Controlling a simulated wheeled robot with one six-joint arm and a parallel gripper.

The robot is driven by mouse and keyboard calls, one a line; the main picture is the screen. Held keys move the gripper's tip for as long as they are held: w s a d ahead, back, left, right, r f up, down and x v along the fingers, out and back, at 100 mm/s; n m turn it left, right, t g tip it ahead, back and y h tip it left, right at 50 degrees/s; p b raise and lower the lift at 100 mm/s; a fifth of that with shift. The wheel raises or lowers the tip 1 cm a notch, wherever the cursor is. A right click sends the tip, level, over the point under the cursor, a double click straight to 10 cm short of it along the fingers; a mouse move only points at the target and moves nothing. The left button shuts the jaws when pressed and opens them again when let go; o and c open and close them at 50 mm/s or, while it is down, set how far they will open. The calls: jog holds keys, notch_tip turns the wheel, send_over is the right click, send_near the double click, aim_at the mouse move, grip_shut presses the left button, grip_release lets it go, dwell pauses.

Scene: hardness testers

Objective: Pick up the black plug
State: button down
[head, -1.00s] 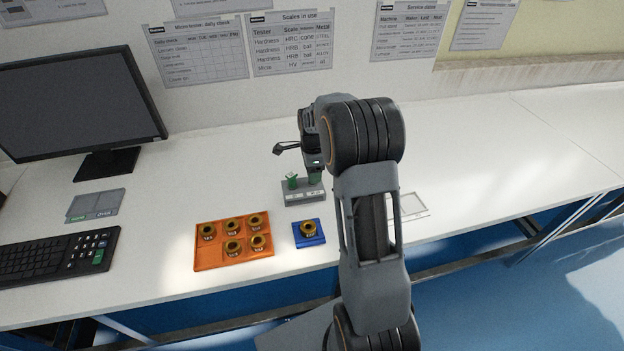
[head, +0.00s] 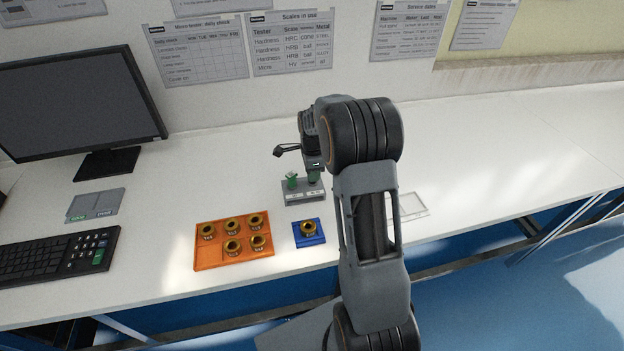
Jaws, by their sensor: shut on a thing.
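My gripper (head: 314,168) points down over the right side of a small grey stand (head: 304,196), far side of the arm. It is shut on a small dark green piece (head: 314,177) at the right of the stand. Whether this piece is clear of the stand is too small to tell. A second green piece (head: 292,181) stands at the stand's left. No black plug can be made out for certain; my arm and gripper hide part of this spot. A dark angular part juts left from the arm's end.
An orange tray (head: 210,260) with several brass rings and a blue pad (head: 309,242) with one ring lie in front of the stand. A monitor (head: 75,103), a keyboard (head: 55,255) and a grey panel (head: 95,204) are left. The white bench (head: 480,140) is clear at right.

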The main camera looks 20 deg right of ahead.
jog(key=shift+r, duration=0.1)
jog(key=shift+r, duration=0.45)
notch_tip(320, 180, up, 2)
jog(key=shift+r, duration=0.15)
jog(key=s+a+r, duration=0.2)
jog(key=s+r, duration=0.2)
jog(key=s, duration=0.2)
jog(key=s+a+r+b, duration=0.1)
jog(key=s+a+r, duration=0.1)
jog(key=s+r, duration=0.3)
jog(key=shift+s+a+r, duration=0.25)
jog(key=shift+s+r, duration=0.05)
jog(key=shift+s, duration=0.85)
